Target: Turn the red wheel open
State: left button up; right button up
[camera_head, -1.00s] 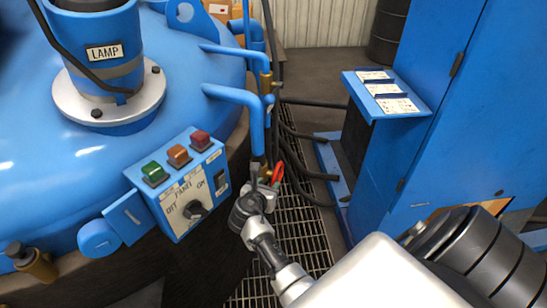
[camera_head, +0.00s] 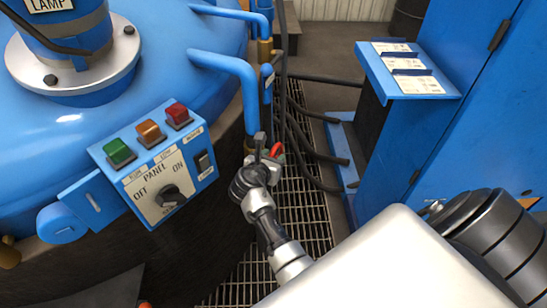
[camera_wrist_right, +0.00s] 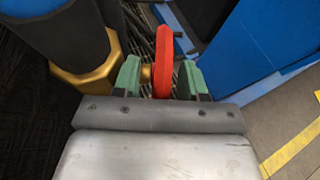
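The red wheel (camera_head: 276,149) shows as a small red sliver in the head view, low beside the blue pipe, partly hidden by my right gripper (camera_head: 266,155). In the right wrist view the red wheel (camera_wrist_right: 163,62) stands edge-on between the two green finger pads of my right gripper (camera_wrist_right: 160,80). The pads are apart. A gap shows between the left pad and the wheel; the right pad is very close to the wheel, and I cannot tell if it touches. A brass fitting (camera_wrist_right: 146,74) shows just left of the wheel. My left gripper is not in view.
A blue vessel with a control panel (camera_head: 155,180) stands at left. A blue pipe (camera_head: 249,95) comes down close to the gripper. Black hoses (camera_head: 320,155) run behind it over the floor grating (camera_head: 310,215). A blue cabinet (camera_head: 470,140) stands at right.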

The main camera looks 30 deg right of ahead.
grip_shut()
jog(key=shift+f, duration=0.1)
